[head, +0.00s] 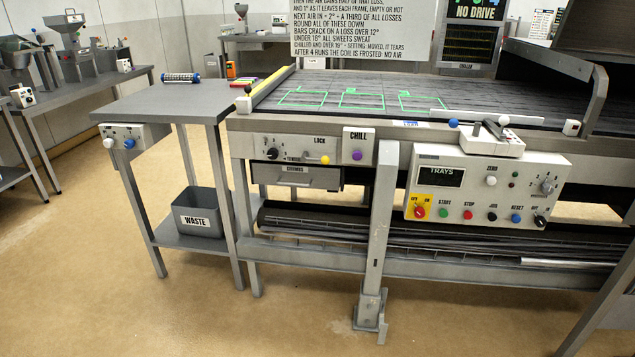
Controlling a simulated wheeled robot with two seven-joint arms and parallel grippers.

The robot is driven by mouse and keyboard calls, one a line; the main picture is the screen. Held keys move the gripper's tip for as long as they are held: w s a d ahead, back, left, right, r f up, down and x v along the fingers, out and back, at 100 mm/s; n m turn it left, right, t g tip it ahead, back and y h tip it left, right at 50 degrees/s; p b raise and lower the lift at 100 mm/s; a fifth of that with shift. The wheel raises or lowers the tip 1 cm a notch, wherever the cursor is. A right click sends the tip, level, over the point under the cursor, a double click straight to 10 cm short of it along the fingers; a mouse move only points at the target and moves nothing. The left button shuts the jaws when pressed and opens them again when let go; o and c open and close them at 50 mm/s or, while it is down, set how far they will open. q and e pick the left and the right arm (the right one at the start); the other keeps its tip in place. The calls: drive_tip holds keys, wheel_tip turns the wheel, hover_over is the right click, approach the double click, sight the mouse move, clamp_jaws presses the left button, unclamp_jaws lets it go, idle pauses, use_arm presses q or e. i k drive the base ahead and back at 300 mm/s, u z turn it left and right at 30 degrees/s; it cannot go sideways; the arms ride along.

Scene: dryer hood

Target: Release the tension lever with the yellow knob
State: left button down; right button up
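A small yellow knob (325,160) sits on the front rail of the long machine, at the right end of a panel (297,149). The word LOCK is printed above and to its left. Smaller lettering that looks like TENSION is near a black knob (272,153) at the panel's left end. The lever's arm is too small to make out clearly, so I cannot tell its exact angle. Neither of my grippers is in view.
A purple CHILL button (357,155) is just right of the knob. A grey upright post (377,230) stands in front of the rail farther right. A control box (487,187) hangs beyond it. A CRUMBS drawer (310,177) is below. The floor (190,310) in front is clear.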

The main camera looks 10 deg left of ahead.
sight(324, 160)
drive_tip(key=z, duration=0.5)
drive_tip(key=i, duration=1.2)
drive_tip(key=u, duration=0.05)
